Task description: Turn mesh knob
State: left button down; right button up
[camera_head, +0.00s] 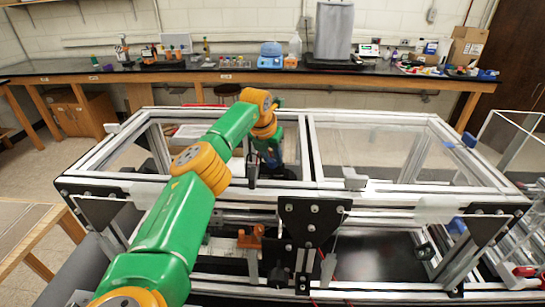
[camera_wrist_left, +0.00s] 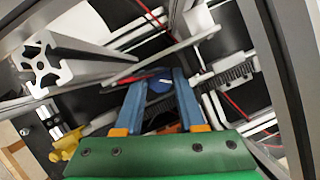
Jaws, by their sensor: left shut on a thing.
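The mesh knob (camera_wrist_left: 160,84) is a small round blue knob with a white mark, seen between my fingertips in the left wrist view. My left gripper (camera_wrist_left: 159,78) has blue fingers with orange bases, and it is shut on the knob. In the head view my green and orange left arm reaches over the front of the extrusion frame (camera_head: 385,186). There the left gripper (camera_head: 271,158) points down inside the left opening, and the knob is hidden. My right gripper is not in view.
Silver extrusion bars (camera_wrist_left: 75,62) run close beside the gripper in the wrist view. A black toothed rack (camera_wrist_left: 228,76) and red wires (camera_wrist_left: 150,14) lie near the knob. A black plate (camera_head: 314,215) is at the frame's front. A lab bench (camera_head: 220,76) stands behind.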

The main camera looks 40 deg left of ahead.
pick_arm(q)
jog(key=shift+m+h, duration=0.3)
jog(key=shift+m, duration=0.7)
jog(key=shift+r, duration=0.1)
jog(key=c, duration=0.5)
grip_release()
jog(key=shift+s, duration=0.15)
